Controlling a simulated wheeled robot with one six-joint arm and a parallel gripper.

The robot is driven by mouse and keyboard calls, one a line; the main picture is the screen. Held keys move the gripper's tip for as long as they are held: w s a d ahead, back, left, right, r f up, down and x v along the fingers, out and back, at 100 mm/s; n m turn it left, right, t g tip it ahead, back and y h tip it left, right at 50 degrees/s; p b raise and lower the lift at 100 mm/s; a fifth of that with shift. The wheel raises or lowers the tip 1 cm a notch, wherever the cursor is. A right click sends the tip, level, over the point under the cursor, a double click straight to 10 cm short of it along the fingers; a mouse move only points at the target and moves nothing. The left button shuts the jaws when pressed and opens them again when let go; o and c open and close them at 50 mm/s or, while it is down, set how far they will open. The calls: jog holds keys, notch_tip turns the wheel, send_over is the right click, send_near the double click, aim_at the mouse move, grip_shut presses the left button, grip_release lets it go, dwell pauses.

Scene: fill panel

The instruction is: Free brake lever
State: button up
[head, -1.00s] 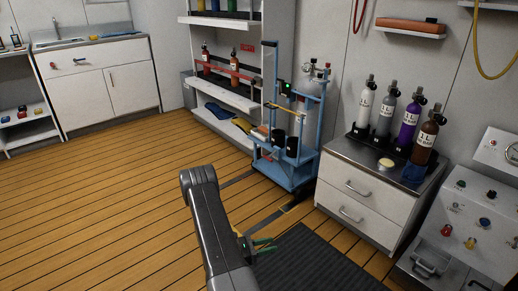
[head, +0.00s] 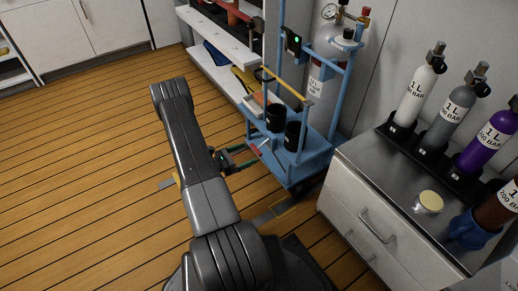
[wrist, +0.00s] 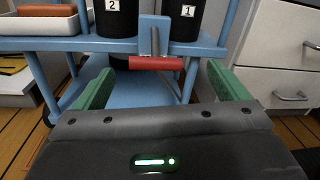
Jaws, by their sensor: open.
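The brake lever (wrist: 157,63) is a red horizontal grip on a grey stem, fixed to a blue plate at the front edge of the blue trolley (wrist: 215,50). In the head view the red lever (head: 254,151) shows small at the trolley's (head: 313,152) lower front left. My gripper (wrist: 160,85) has green fingers, spread wide and empty. The lever lies ahead, between the finger directions in the wrist view; no contact shows. In the head view my gripper (head: 240,160) is close in front of the trolley.
The trolley carries black cups (head: 274,117) and a grey cylinder (head: 328,50). A drawer cabinet (head: 365,220) stands close on the right, with several small cylinders on top. A white shelf (head: 215,65) stands behind on the left. Wooden floor is clear at left.

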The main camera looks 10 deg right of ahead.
aim_at(254, 149)
jog(key=x, duration=0.3)
jog(key=b+x, duration=0.1)
jog(key=x, duration=0.1)
jog(key=shift+w+d, duration=0.3)
jog(key=shift+w, duration=0.2)
jog(key=shift+b+x, duration=0.3)
jog(key=shift+x, duration=0.45)
jog(key=c, duration=1.3)
jog(key=shift+r, duration=0.15)
